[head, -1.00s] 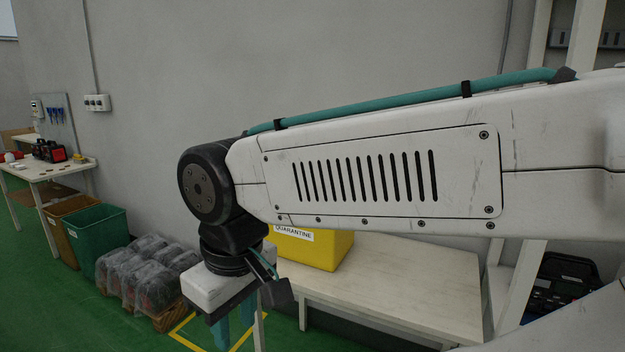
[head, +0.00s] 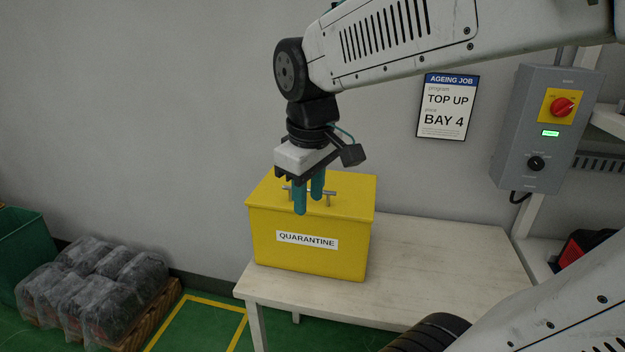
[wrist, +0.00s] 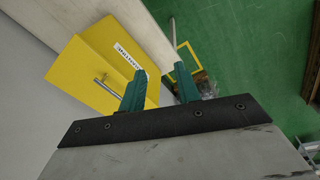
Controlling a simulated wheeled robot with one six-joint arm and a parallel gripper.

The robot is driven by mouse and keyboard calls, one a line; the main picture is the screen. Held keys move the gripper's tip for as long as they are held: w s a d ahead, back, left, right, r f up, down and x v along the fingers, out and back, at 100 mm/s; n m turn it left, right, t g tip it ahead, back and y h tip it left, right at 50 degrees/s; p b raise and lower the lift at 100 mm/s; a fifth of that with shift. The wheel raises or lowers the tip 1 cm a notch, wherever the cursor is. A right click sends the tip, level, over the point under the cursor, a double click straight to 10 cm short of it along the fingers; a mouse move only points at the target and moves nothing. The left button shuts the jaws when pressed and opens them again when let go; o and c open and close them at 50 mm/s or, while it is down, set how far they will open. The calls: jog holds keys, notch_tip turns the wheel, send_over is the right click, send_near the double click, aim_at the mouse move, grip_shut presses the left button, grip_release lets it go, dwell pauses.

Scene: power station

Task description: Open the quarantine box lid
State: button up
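The yellow quarantine box (head: 310,255) stands on the left end of a pale bench, its lid (head: 352,186) shut. A white QUARANTINE label is on its front. A metal bar handle (head: 328,197) sits on top of the lid, partly hidden behind my fingers in the head view. My gripper (head: 308,200) points down in front of the handle, its two teal fingers apart with nothing between them. In the wrist view the box (wrist: 90,75) and its handle (wrist: 108,88) lie to the left of my gripper (wrist: 163,80), clear of the gap between the fingers.
The pale bench (head: 450,260) is bare to the right of the box. A grey control box (head: 545,130) with a red knob and a sign (head: 448,105) are on the wall. Wrapped goods on a pallet (head: 90,285) and a green bin (head: 25,250) stand at left.

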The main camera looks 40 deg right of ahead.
jog(key=w+d+n, duration=0.2)
jog(key=w+d, duration=0.4)
jog(key=w, duration=0.2)
jog(key=n+h, duration=0.1)
jog(key=n, duration=0.2)
send_over(310, 205)
jog(key=f, duration=0.9)
jog(key=shift+d+f, duration=0.2)
jog(key=shift+f, duration=0.05)
jog(key=shift+c, duration=0.2)
grip_shut()
jog(key=shift+a, duration=0.1)
